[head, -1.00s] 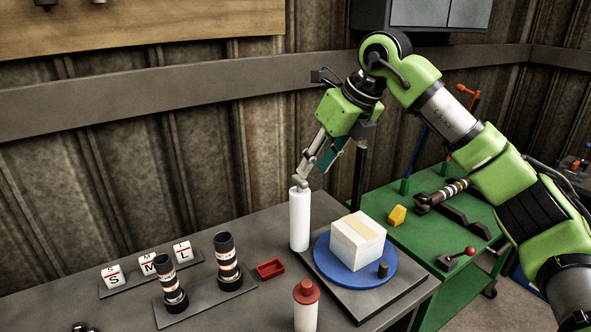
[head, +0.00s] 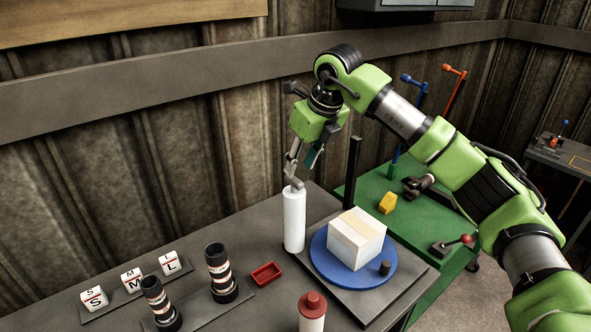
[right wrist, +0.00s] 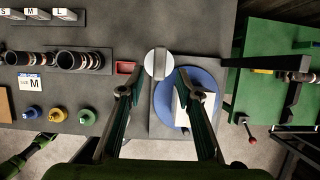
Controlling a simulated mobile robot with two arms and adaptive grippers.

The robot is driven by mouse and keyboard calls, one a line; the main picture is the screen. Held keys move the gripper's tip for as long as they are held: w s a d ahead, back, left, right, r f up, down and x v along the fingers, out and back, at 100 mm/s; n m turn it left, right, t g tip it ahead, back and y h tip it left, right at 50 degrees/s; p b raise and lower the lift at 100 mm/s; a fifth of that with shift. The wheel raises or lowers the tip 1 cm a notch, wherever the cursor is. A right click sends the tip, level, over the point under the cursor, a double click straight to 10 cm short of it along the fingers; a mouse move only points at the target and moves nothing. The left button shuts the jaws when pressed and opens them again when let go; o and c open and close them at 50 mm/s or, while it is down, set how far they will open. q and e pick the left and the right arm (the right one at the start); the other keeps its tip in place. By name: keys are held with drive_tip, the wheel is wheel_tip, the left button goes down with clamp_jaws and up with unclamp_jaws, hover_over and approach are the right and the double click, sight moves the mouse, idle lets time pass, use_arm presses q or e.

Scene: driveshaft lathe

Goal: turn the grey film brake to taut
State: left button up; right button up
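The film roll (head: 294,222) is a white upright cylinder on the grey bench. The grey film brake (right wrist: 159,63) shows in the right wrist view as a round cap with a bar across it. In the head view the brake is largely hidden behind the fingers. My right gripper (head: 297,179) is above the roll's top, pointing down. In the right wrist view my right gripper (right wrist: 160,76) has its fingers apart, with the brake centred between and just beyond the tips. Whether a finger touches it is unclear. Part of my left arm (right wrist: 25,155) shows at the lower left.
Right of the roll, a blue turntable (head: 322,268) carries a white box (head: 357,240). A dark post (head: 352,172) stands behind it. A red-capped bottle (head: 312,310), a red tray (head: 266,274) and two dark cylinders are nearby. A green table (head: 410,222) stands to the right.

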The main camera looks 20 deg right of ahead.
sight(294, 179)
drive_tip(key=p+x, duration=0.1)
drive_tip(key=x, duration=0.4)
use_arm(q)
drive_tip(key=shift+w+a+r, duration=0.25)
drive_tip(key=shift+w+r, duration=0.55)
drive_tip(key=shift+w, duration=0.05)
use_arm(e)
clamp_jaws()
